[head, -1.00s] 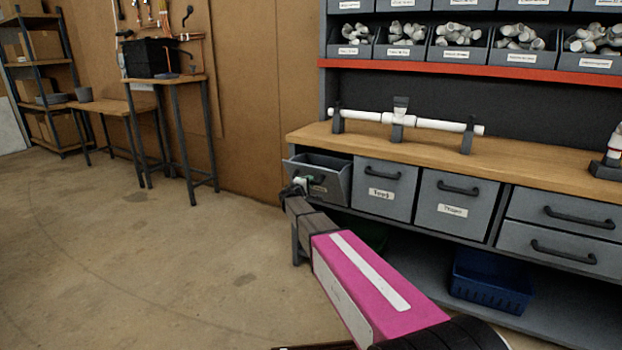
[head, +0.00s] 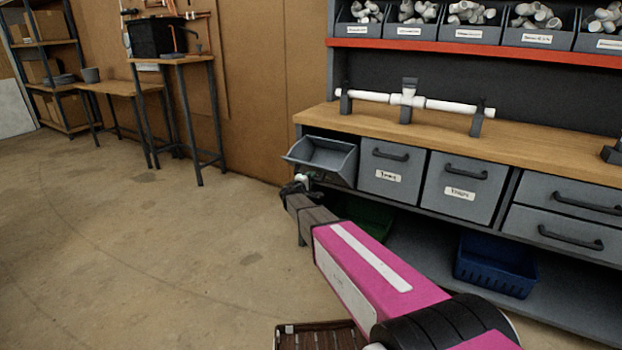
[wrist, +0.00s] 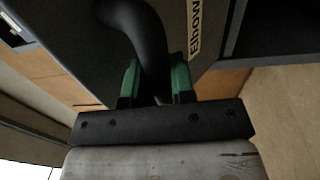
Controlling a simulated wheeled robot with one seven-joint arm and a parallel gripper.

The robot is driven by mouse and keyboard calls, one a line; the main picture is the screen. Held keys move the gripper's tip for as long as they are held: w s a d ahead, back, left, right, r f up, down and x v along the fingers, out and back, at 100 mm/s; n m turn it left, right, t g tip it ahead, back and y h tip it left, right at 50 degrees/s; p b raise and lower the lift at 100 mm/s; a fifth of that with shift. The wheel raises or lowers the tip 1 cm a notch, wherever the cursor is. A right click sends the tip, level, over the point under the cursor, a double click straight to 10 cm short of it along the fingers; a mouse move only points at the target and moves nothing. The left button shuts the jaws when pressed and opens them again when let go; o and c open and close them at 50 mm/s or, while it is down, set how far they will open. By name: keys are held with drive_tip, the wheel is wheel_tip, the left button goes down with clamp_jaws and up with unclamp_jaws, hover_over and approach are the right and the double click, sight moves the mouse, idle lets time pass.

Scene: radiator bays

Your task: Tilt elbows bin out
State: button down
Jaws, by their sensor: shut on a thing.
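The elbows bin (head: 330,163) is the leftmost grey bin under the bench's wooden top. It is tilted out, its front leaning toward me and its open top showing; no contents are visible inside. In the wrist view its label, reading "Elbow" with the end cut off, is on the grey front (wrist: 218,20). My gripper (head: 300,185) is at the bin's front, low in the head view. In the wrist view its green-padded fingers (wrist: 156,85) are shut on the bin's black curved handle (wrist: 150,40). The handle is mostly hidden in the head view.
Two closed bins (head: 391,168) stand to the right, then drawers (head: 565,225). A blue crate (head: 495,265) and a green crate (head: 370,215) sit on the lower shelf. A white pipe on stands (head: 450,106) lies on the bench top. The floor at left is clear.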

drive_tip(key=shift+s+f, duration=0.15)
drive_tip(key=shift+f, duration=0.25)
drive_tip(key=c, duration=1.2)
unclamp_jaws()
drive_tip(key=shift+o, duration=1.2)
drive_tip(key=shift+a, duration=0.1)
drive_tip(key=shift+r, duration=0.1)
drive_tip(key=v, duration=1.1)
